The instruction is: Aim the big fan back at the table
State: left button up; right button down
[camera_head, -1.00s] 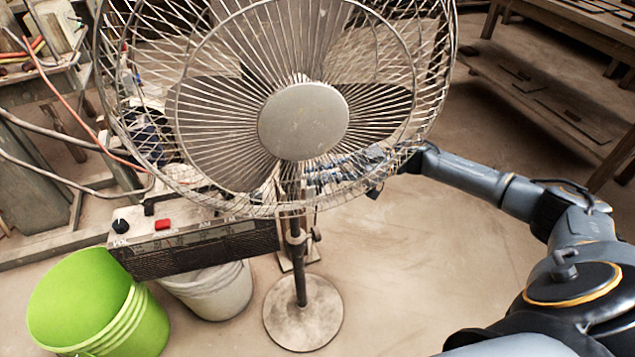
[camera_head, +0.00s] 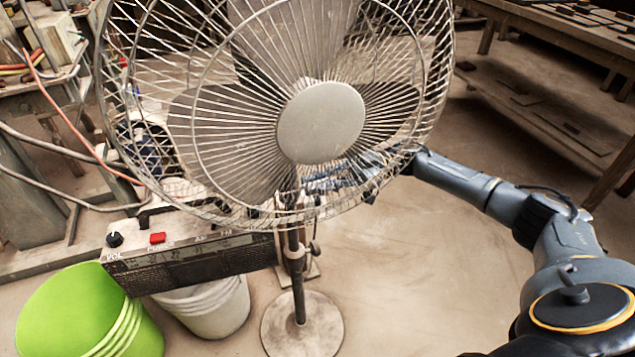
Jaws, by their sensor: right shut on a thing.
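The big fan (camera_head: 320,122) stands upright on a pole with a round base (camera_head: 302,325). Its wire cage and grey hub face my camera, turned a little to the right. My right arm comes in from the right and reaches behind the cage. My right gripper (camera_head: 335,180) shows only through the wires, behind the lower part of the cage. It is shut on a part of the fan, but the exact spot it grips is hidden. My left gripper is not in view. A wooden table (camera_head: 560,35) stands at the upper right.
A radio (camera_head: 190,262) with a red button is left of the pole. A green bucket (camera_head: 85,315) and a whitish bucket (camera_head: 215,305) stand below it. Cables and a bench (camera_head: 60,75) fill the left side. The floor right of the pole is clear.

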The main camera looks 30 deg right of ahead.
jog(key=c, duration=1.4)
grip_release()
jog(key=shift+s+d, duration=0.2)
jog(key=shift+d, duration=1.8)
jog(key=shift+s+d, duration=0.15)
jog(key=shift+d, duration=1.8)
jog(key=shift+s+d, duration=0.2)
jog(key=shift+d, duration=1.8)
